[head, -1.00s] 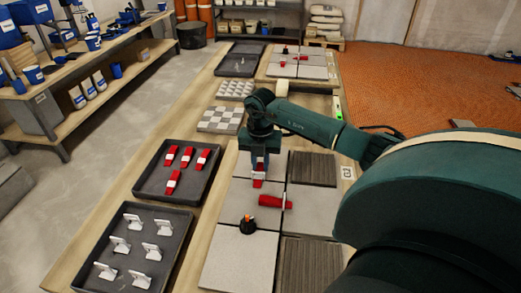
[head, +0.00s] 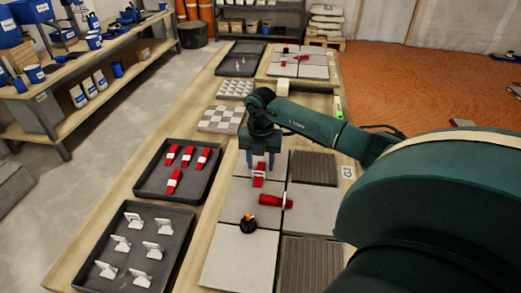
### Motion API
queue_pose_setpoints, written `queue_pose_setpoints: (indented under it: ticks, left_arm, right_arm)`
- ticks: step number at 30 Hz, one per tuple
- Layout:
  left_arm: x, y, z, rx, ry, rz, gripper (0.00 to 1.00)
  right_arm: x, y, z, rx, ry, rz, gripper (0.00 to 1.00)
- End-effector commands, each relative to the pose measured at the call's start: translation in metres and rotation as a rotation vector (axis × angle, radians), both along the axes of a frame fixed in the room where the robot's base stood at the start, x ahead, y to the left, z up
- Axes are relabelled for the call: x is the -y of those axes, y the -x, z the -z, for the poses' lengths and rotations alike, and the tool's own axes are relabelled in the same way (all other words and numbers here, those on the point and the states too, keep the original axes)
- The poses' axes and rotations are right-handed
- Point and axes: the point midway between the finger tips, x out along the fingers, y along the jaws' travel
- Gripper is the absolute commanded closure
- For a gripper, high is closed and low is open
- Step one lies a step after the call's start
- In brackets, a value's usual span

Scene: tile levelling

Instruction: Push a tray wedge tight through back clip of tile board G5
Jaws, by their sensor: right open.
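The tile board G5 carries light tiles (head: 238,258) and dark ribbed tiles (head: 312,168), with its label (head: 347,171) at the right. At the back joint on the left, a red wedge (head: 258,181) lies at a white clip and appears to pass through it. My right gripper (head: 261,168) is just above and behind that wedge, its blue fingers apart and empty. A second red wedge (head: 272,201) lies crosswise with a white clip (head: 284,201) near its right end. How tight either wedge sits cannot be told. My left gripper is out of view.
A dark tray (head: 145,190) holds several red wedges; another (head: 85,275) holds several white clips. A black knob with an orange top (head: 248,222) stands on the tiles. A second tile board (head: 312,72) is at the back. My right arm covers the right side.

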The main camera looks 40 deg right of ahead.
Motion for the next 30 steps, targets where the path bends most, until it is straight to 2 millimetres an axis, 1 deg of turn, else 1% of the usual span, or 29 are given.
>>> queue_pose_setpoints:
  ticks: [4,7,8,18,21,25,30]
  left_arm:
    - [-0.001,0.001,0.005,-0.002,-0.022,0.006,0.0]
    - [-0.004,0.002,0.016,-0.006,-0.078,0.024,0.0]
    - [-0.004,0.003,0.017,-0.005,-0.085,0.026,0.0]
    - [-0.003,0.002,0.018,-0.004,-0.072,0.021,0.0]
    - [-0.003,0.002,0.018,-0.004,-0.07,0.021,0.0]
    - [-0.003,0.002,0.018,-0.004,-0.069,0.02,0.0]
    - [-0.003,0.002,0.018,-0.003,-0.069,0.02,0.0]
  right_arm:
    - [0.0,0.0,0.0,-0.001,0.001,0.0,0.56]
    - [0.0,0.0,0.001,-0.001,0.001,0.0,0.56]
    - [0.001,-0.001,-0.004,0.002,0.001,0.0,0.56]
    - [0.0,-0.001,-0.085,0.005,0.001,0.0,0.56]
    - [0.001,-0.001,-0.104,0.003,0.001,0.0,0.56]
    - [0.0,-0.001,-0.122,0.003,0.0,0.0,0.56]
    - [0.0,0.0,-0.131,0.001,0.001,0.0,0.56]
